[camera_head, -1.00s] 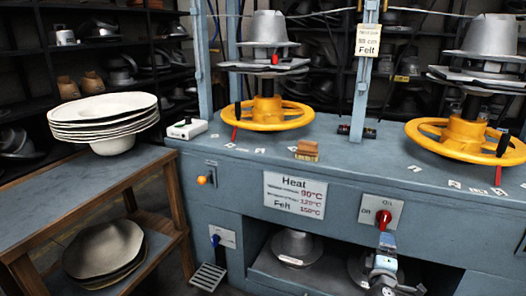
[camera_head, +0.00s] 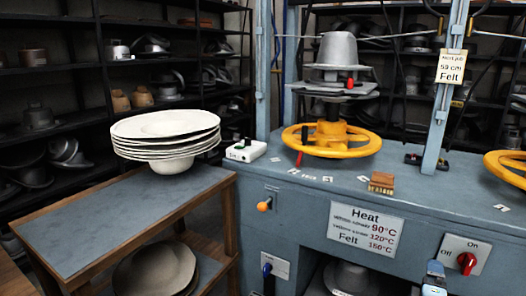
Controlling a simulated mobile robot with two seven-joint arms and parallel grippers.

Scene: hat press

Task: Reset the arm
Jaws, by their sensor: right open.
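My right gripper (camera_head: 435,269) shows at the bottom edge of the head view, right of centre. It is open and empty, in front of the blue press bench (camera_head: 330,215). It stands to the left of the red on/off switch (camera_head: 467,263) and appears apart from it. The rest of my right arm is cut off by the bottom edge. My left gripper is out of view.
A wooden side table (camera_head: 110,220) at left carries a stack of white hat blanks (camera_head: 166,135), with a grey hat shape (camera_head: 155,270) on its lower shelf. The bench holds a yellow handwheel (camera_head: 350,141) under a metal hat mould (camera_head: 338,50), plus a brush (camera_head: 382,183).

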